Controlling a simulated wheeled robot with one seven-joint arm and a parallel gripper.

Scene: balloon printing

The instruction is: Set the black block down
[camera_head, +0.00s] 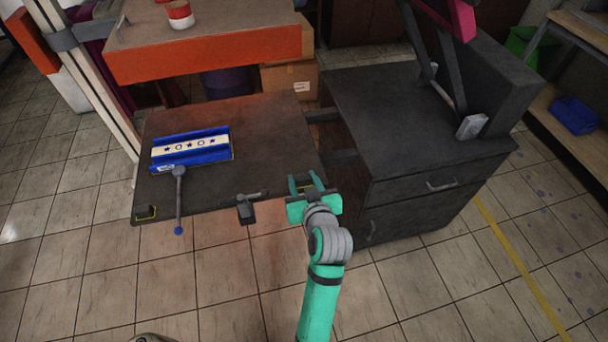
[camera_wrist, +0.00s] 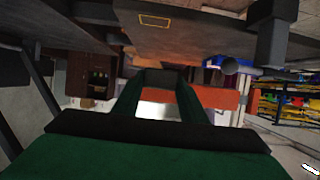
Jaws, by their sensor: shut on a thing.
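My gripper (camera_head: 304,178) is at the right front corner of the dark tabletop (camera_head: 270,130), with its green fingers pointing toward the back. In the wrist view, a dark block (camera_wrist: 160,79) sits between the far ends of the two green fingers, and the gripper is shut on it. In the head view the block is hard to make out against the dark surfaces. The wrist view shows the tabletop upside down along the top, apart from the block.
A blue fixture (camera_head: 190,148) with a star-patterned strip stands on the tabletop, with a grey lever (camera_head: 179,200) in front. A dark clamp (camera_head: 246,212) sits at the front edge. A dark drawer cabinet (camera_head: 420,150) stands at the right. The tabletop's right part looks clear.

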